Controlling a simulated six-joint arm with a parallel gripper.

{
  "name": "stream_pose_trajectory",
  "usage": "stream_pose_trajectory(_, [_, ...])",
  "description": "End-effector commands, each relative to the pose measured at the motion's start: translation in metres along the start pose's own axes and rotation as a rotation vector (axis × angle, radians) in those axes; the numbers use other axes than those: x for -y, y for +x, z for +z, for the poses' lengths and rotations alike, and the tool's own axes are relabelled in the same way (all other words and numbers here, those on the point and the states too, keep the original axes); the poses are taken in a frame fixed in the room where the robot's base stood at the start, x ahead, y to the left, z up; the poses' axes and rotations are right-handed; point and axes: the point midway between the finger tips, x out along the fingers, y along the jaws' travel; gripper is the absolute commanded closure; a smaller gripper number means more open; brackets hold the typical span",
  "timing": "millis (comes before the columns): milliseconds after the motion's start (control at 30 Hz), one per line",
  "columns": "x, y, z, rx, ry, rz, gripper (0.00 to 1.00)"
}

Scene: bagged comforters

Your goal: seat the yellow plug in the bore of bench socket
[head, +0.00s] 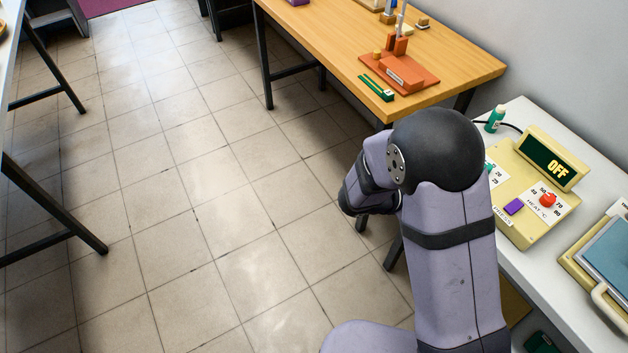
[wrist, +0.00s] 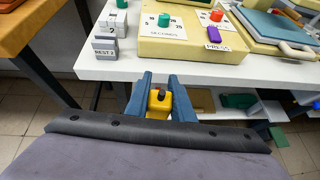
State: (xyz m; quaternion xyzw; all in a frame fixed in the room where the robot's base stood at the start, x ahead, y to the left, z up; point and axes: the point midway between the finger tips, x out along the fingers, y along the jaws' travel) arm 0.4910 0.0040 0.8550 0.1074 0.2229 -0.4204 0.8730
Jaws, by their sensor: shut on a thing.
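My gripper (wrist: 160,88) shows in the wrist view, with its two blue-grey fingers shut on the yellow plug (wrist: 159,103). The plug has a dark part at its top between the fingers. The gripper is in front of the white bench's near edge, and whether it touches the bench I cannot tell. In the head view my own arm hides the gripper and the plug. I cannot pick out the bench socket or its bore with certainty in either view.
A cream control box (head: 530,195) with an OFF display stands on the white bench (wrist: 105,68). Grey blocks, one marked REST 2 (wrist: 104,50), stand left of it. A press with a blue plate (head: 608,250) is to its right. A wooden table (head: 340,30) holds an orange fixture (head: 400,72).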

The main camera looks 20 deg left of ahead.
Motion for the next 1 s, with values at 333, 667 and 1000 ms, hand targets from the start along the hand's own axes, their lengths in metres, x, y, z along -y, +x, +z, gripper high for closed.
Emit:
stream_pose_trajectory(333, [-0.073,0.070,0.079,0.001,-0.009,0.020,1.00])
stream_pose_trajectory(667, [-0.117,0.131,0.143,0.002,-0.033,0.064,1.00])
stream_pose_trajectory(1000, [-0.131,0.165,0.185,0.001,-0.051,0.093,1.00])
